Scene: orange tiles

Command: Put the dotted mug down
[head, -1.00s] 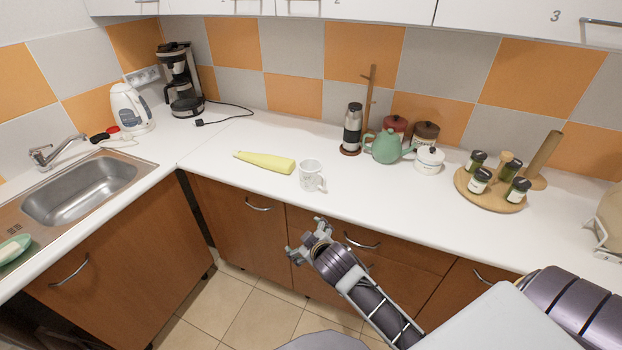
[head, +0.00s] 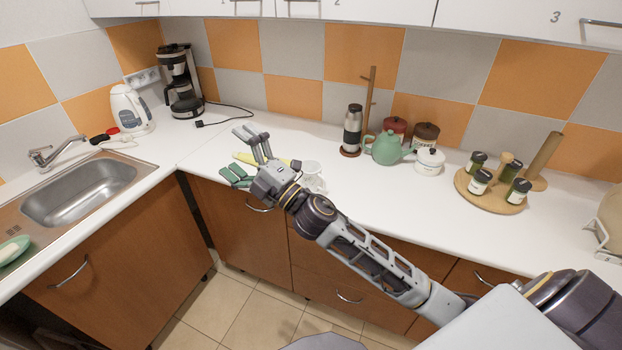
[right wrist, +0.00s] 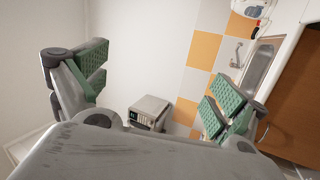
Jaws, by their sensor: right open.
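The mug (head: 316,174), white with faint marks, stands upright on the white counter near its front edge in the head view. My right gripper and wrist hide its left part. My right gripper (head: 243,154) is open and empty, left of the mug, with its fingers pointing left over the yellow object. In the right wrist view its green-padded fingers (right wrist: 155,92) are wide apart with nothing between them. The mug does not show there. My left gripper is not in view.
A yellow object (head: 279,160) lies behind my right gripper. A wooden round tray (head: 491,199) holds several jars. The sink (head: 80,190) is at left. The counter's middle back is free.

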